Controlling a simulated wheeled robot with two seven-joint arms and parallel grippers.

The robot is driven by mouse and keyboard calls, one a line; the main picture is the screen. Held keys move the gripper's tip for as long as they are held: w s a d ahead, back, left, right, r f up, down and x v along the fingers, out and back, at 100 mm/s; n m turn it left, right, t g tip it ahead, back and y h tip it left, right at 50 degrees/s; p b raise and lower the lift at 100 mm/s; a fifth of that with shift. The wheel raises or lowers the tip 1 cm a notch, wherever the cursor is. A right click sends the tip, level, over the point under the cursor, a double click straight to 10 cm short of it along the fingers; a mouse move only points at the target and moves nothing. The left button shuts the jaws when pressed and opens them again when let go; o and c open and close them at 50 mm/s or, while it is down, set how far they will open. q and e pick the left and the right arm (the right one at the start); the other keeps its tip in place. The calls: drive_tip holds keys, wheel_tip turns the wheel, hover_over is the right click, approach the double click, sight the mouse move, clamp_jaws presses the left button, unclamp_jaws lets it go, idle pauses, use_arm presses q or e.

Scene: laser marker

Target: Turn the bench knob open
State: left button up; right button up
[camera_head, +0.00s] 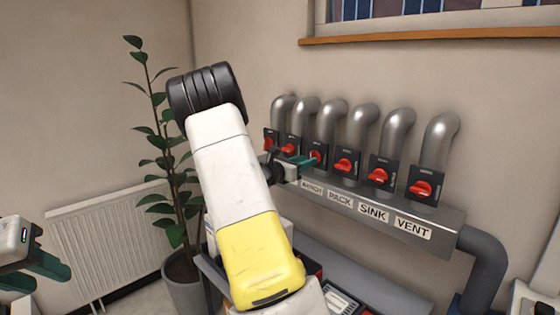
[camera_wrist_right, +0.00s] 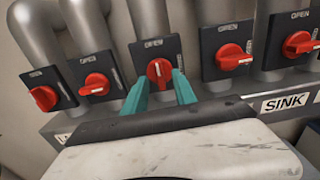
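The bench knob (camera_wrist_right: 159,72) is red on a dark plate marked OPEN, third from the left in the right wrist view. My left gripper (camera_head: 38,274) is open and empty at the left edge, far from the knobs.
The rack knob (camera_head: 345,165), sink knob (camera_head: 380,175) and vent knob (camera_head: 422,188) stand to the right, with more knobs to the left, all below grey pipes. A potted plant (camera_head: 180,235) and a radiator (camera_head: 100,245) are left of my right arm.

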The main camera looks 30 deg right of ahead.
drive_tip(key=v, duration=0.6)
drive_tip(key=shift+a, duration=0.15)
drive_tip(key=s+a+f+m+g+y, duration=0.2)
drive_tip(key=s+a+f+m+y, duration=0.15)
drive_tip(key=s+m+y, duration=0.35)
drive_tip(key=s+a+f+m+g+y, duration=0.25)
drive_tip(key=s+a+m, duration=0.2)
drive_tip(key=s, duration=0.45)
drive_tip(key=s+a+r+m+t+y, duration=0.2)
drive_tip(key=s+a+r+m+y, duration=0.1)
drive_tip(key=a, duration=0.4)
drive_tip(key=s+a+r+m+t+y, duration=0.1)
drive_tip(key=s+a+r+m+y, duration=0.2)
drive_tip(key=a, duration=0.4)
drive_tip(key=s+a+r+m+t+y, duration=0.2)
drive_tip(key=s+a+r+m+y, duration=0.1)
drive_tip(key=a, duration=0.4)
drive_tip(key=shift+s+a+t+y, duration=0.4)
drive_tip(key=shift+s+y, duration=0.15)
drive_tip(key=shift+s, duration=0.35)
drive_tip(key=shift+d, duration=0.1)
